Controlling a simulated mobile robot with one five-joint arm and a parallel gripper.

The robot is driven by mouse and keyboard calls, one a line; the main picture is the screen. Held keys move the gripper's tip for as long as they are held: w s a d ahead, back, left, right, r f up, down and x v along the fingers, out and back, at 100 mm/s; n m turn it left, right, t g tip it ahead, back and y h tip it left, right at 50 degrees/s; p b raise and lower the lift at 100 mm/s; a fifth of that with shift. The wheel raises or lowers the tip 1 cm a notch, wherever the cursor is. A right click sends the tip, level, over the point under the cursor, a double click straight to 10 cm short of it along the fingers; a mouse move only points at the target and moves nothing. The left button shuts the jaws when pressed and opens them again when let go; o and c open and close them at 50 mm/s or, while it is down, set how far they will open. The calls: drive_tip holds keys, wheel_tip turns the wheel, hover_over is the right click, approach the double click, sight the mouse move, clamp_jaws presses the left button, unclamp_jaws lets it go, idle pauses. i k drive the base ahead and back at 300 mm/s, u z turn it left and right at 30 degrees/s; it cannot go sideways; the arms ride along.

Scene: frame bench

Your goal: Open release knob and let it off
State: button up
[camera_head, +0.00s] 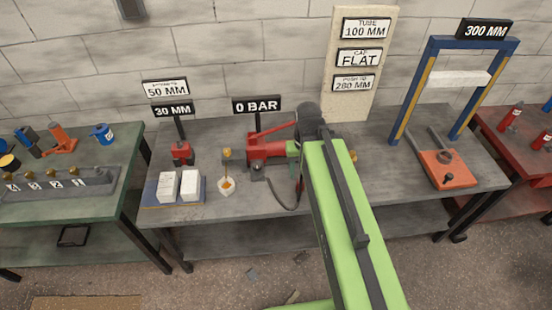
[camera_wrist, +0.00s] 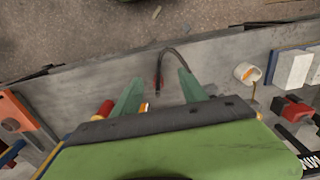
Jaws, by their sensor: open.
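A red hand pump (camera_head: 266,151) with a raised red lever (camera_head: 273,131) sits on the middle grey bench, below a sign reading 0 BAR (camera_head: 256,105). Another brass-coloured piece (camera_head: 353,156) shows just right of my arm. I cannot tell which is the release knob. My arm covers the pump's right side in the head view. My gripper (camera_wrist: 160,88) is open in the wrist view, its two green fingers apart over the bench with nothing held. A red cylinder (camera_wrist: 105,109) lies near the left finger, partly hidden.
A white cup (camera_head: 227,187) and white blocks (camera_head: 179,186) sit left of the pump. A blue press frame (camera_head: 480,48) with an orange base (camera_head: 447,169) stands at the right.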

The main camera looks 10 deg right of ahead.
sight(257, 167)
drive_tip(key=z, duration=1.1)
drive_tip(key=k, duration=1.05)
drive_tip(key=u, duration=1.05)
drive_tip(key=i, duration=1)
